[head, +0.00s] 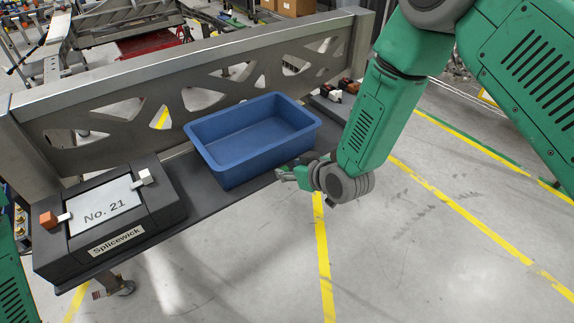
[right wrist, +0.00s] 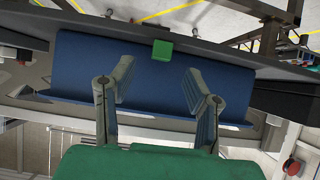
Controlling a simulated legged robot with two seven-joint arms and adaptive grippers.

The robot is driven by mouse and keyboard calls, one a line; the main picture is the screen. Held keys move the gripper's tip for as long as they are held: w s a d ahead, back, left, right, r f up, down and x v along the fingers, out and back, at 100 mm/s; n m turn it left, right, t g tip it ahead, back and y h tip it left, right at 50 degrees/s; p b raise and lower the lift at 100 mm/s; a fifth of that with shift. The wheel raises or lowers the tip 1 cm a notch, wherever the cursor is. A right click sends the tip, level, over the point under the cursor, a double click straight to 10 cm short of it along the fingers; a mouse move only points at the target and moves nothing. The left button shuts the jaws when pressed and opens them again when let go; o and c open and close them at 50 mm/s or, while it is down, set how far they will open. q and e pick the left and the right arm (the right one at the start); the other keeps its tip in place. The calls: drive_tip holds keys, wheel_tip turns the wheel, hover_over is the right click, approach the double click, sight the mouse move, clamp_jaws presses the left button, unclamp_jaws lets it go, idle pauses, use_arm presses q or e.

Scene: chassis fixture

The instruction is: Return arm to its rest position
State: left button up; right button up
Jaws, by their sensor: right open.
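My right arm comes in from the upper right in the head view. Its gripper (head: 292,175) is small and partly foreshortened beside the near right side of the blue bin (head: 225,170). In the right wrist view the two grey fingers of the right gripper (right wrist: 158,82) are spread apart with nothing between them. The blue bin (right wrist: 80,65) fills the background behind them. A small green block (right wrist: 162,51) shows near the bin's edge; I cannot tell what it is. Only a green part of my left arm shows at the left edge; its gripper is out of view.
A dark fixture labelled "Splicewick" (head: 118,241) holds a "No. 21" plate (head: 104,207) with an orange clamp (head: 48,220) and a white one (head: 145,176). A metal frame (head: 125,110) stands behind the bin. Small red and white items (head: 333,92) lie beyond it. Floor at right is open.

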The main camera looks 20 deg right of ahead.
drive_tip(key=p+v, duration=0.1)
drive_tip(key=v, duration=0.2)
drive_tip(key=shift+w+r+p, duration=0.25)
drive_tip(key=shift+p, duration=0.15)
drive_tip(key=s+d+f+m+g+h+b, duration=0.15)
drive_tip(key=s+d+f+g, duration=0.25)
drive_tip(key=s+f, duration=0.85)
drive_tip(key=s+d+f+m+g+h+b, duration=0.1)
drive_tip(key=s+d+g, duration=0.2)
drive_tip(key=s, duration=0.8)
drive_tip(key=s+d+f+m+g+h+b, duration=0.1)
drive_tip(key=s+d+f+g, duration=0.1)
drive_tip(key=s, duration=0.9)
drive_tip(key=shift+d+g+b, duration=0.35)
drive_tip(key=shift+d+g, duration=0.25)
drive_tip(key=shift+d, duration=0.25)
drive_tip(key=shift+w, duration=0.15)
